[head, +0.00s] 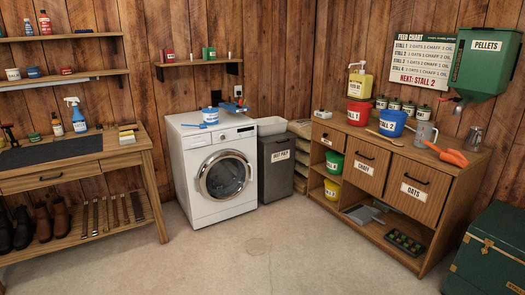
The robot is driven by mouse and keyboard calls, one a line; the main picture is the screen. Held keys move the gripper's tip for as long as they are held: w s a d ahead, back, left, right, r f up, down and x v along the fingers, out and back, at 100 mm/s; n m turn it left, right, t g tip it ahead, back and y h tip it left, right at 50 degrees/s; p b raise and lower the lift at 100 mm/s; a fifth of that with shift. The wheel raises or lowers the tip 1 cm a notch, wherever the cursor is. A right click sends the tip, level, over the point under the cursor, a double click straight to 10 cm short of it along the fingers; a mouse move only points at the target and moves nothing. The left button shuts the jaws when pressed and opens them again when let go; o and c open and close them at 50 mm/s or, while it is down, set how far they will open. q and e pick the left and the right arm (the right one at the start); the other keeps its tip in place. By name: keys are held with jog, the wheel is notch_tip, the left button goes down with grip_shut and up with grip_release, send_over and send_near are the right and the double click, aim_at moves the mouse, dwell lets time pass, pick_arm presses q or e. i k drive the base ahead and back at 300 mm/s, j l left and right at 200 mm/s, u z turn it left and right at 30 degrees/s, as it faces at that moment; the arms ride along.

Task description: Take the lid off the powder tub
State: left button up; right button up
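A small white tub with a blue label and a blue top (210,115) stands upright on top of the white washing machine (212,181). It looks like the powder tub, but its label is too small to read. Its blue top seems to be the lid, resting on the tub. Neither of my grippers shows in the head view.
A workbench (115,158) is at left. A wooden feed cabinet (437,172) with buckets and a green chest (490,255) are at right. The concrete floor (235,260) before the washer is clear.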

aim_at(211, 119)
jog(key=i, duration=2.15)
jog(key=i+u, duration=0.2)
jog(key=i, duration=0.25)
jog(key=i+l+u, duration=0.25)
jog(key=i, duration=0.25)
jog(key=i+l+u, duration=0.2)
jog(key=i, duration=0.25)
jog(key=i+l+u, duration=0.25)
jog(key=i, duration=0.2)
